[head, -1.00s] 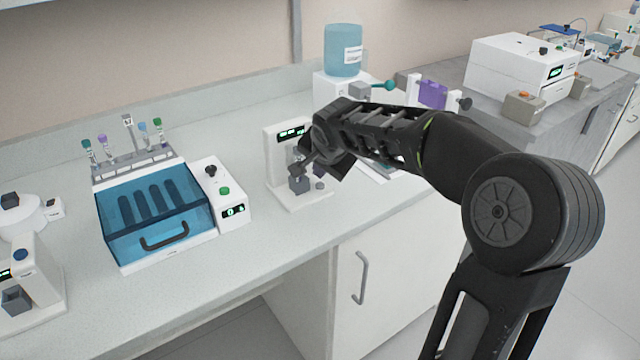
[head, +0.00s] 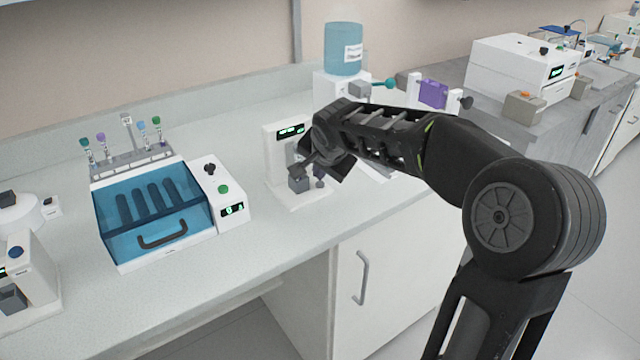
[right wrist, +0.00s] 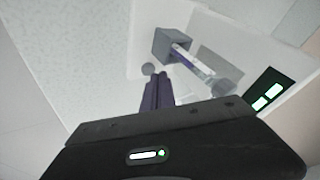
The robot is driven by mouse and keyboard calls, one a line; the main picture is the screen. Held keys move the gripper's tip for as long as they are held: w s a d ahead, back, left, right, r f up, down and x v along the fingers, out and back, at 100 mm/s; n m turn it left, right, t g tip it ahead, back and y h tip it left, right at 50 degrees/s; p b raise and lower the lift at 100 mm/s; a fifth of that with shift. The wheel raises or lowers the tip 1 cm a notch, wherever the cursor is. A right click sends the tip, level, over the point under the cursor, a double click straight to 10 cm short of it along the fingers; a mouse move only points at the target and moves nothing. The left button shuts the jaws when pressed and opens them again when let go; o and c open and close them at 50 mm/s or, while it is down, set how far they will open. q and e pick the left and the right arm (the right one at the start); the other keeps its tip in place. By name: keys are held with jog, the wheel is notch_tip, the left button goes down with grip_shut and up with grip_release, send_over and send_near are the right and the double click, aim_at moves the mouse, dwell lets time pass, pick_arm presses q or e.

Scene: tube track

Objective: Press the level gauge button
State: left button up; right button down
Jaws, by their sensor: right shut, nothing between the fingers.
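The level gauge, as I take it, is a white upright device (head: 273,160) with a green-lit display, standing near the front of the bench. A grey block (head: 298,184) on its base holds a tube, seen clearly in the right wrist view (right wrist: 190,58). A small round dark grey button (right wrist: 148,68) sits on the base beside the block. My right gripper (head: 319,172) is shut and empty, pointing down over the button; its dark fingers (right wrist: 155,76) end right beside the button in the wrist view. I cannot tell whether they touch it. My left gripper is not in view.
A blue-lidded box (head: 150,215) with a control panel and a tube rack (head: 130,160) stand to the left. Another white device (head: 38,265) stands at the lower left. A blue bottle (head: 343,50) stands behind. The bench front between the devices is clear.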

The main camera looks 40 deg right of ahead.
aim_at(320, 184)
jog(key=shift+f+b, duration=0.45)
jog(key=shift+b, duration=0.2)
dwell(0.6)
dwell(0.3)
jog(key=shift+r+p, duration=0.4)
jog(key=shift+r, duration=0.45)
jog(key=shift+r, duration=0.1)
jog(key=shift+r+p, duration=1.45)
jog(key=shift+r, duration=1)
jog(key=shift+f, duration=0.1)
